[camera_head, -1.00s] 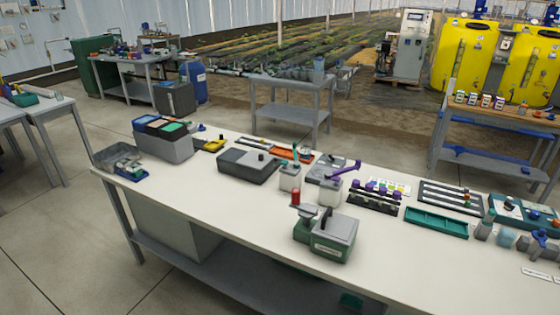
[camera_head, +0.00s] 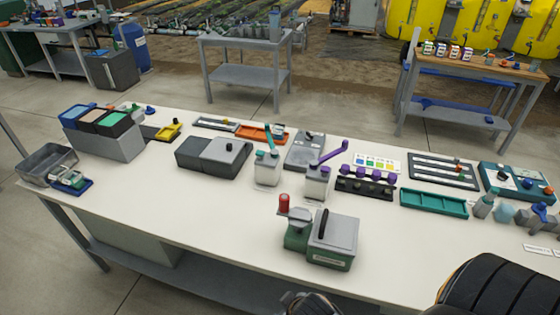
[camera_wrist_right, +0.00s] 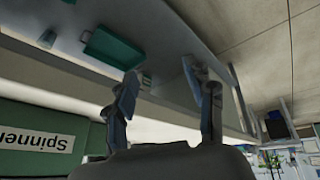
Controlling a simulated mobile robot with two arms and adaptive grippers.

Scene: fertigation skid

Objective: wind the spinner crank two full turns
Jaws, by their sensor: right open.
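The spinner (camera_head: 332,240) is a green box with a grey lid and a dark handle, near the table's front edge. Its crank (camera_head: 299,216) is at the box's left, with an upright red knob (camera_head: 284,203). In the right wrist view a green face with an upside-down "Spinner" label (camera_wrist_right: 48,138) shows at left. My right gripper (camera_wrist_right: 166,85) is open, with nothing between its fingers, apart from that label. A dark piece of my body at the head view's bottom edge is mostly cut off. My left gripper is not in view.
Two lever units with a teal lever (camera_head: 268,142) and a purple lever (camera_head: 329,153) stand behind the spinner. A teal tray (camera_head: 433,200) lies to the right. The white tabletop (camera_head: 210,215) left of the spinner is clear. My black arm link covers the lower right corner.

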